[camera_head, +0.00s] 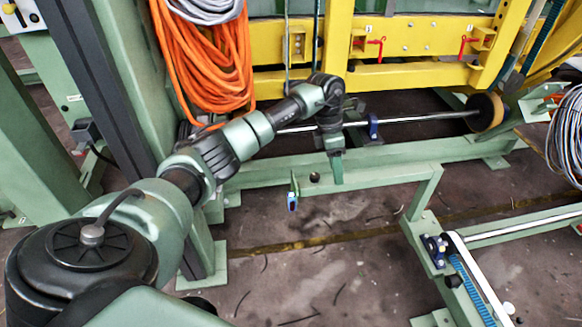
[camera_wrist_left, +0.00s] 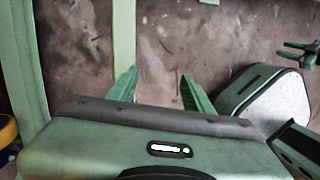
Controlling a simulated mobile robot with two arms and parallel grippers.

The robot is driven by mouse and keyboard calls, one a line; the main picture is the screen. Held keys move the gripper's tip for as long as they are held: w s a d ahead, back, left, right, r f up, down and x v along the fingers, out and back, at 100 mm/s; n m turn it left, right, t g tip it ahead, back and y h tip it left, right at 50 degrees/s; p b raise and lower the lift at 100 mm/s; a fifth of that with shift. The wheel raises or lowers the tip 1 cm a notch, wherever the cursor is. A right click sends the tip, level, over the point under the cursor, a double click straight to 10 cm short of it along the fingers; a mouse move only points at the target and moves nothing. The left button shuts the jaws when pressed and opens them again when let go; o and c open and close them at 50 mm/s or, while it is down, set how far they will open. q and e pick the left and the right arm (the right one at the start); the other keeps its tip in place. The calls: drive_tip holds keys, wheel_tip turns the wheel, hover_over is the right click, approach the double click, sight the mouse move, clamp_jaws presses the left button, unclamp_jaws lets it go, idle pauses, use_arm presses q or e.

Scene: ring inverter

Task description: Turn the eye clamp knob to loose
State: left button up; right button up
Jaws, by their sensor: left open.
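My left gripper (camera_head: 336,170) hangs fingers-down at the end of my left arm, over the green floor-level beam. In the left wrist view the same gripper (camera_wrist_left: 158,82) has its two green fingers spread apart, with nothing between them. I cannot tell for sure which part is the eye clamp knob. A blue clamp (camera_head: 373,127) sits on the steel rod just right of my gripper, apart from it. Another blue clamp (camera_head: 437,248) is on the lower right frame, with a small black knob (camera_head: 453,281) below it.
A yellow frame (camera_head: 415,75) with red handles stands behind the rod (camera_head: 425,118). Orange cable (camera_head: 205,65) hangs at the upper left by a green post. A wheel (camera_head: 485,112) ends the rod. The floor (camera_head: 330,265) in front is mostly clear.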

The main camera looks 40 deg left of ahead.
use_arm(q)
drive_tip(key=s+d+f+n+t+h+p, duration=0.1)
drive_tip(key=d+f+n+t+h+p, duration=0.1)
drive_tip(key=d+n+t+h+p, duration=1)
drive_tip(key=s+a+f+n+g+y+p, duration=0.2)
drive_tip(key=s+f+n+y+p, duration=0.4)
drive_tip(key=s+f+n, duration=0.3)
drive_tip(key=s+a+f+n+g+y+p, duration=0.2)
drive_tip(key=s+f+n+y+p, duration=0.4)
drive_tip(key=s+n, duration=0.9)
wheel_tip(320, 180, down, 3)
drive_tip(key=shift+s+a+f+n+g+y, duration=0.15)
drive_tip(key=shift+s+a+n+g+y, duration=0.2)
drive_tip(key=shift+s+a+y, duration=0.6)
drive_tip(key=shift+s+d, duration=0.15)
drive_tip(key=shift+d, duration=0.15)
